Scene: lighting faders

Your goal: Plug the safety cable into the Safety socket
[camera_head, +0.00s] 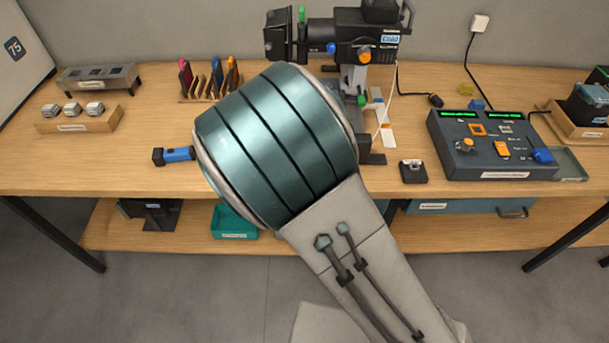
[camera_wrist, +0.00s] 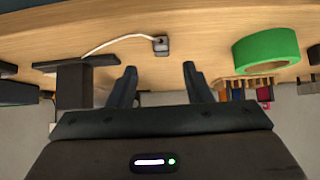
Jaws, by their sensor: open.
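In the wrist view, a pale cable (camera_wrist: 108,42) runs across the wooden table from near a dark stand to a small grey plug (camera_wrist: 160,47). I take it for the safety cable, but no label on it is readable. My gripper (camera_wrist: 159,69) is open and empty, with the plug beyond the fingertips, roughly centred between them and apart from them. In the head view my own arm hides the gripper and the plug. I cannot pick out a socket marked Safety in either view.
The lamp (camera_head: 340,38) on its stand is at the back. A control console (camera_head: 490,165) stands right, with a small dark block (camera_head: 413,171) beside it. A green ring (camera_wrist: 266,50) and a card rack (camera_wrist: 250,84) are right in the wrist view. A blue-and-black tool (camera_head: 178,155) lies left.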

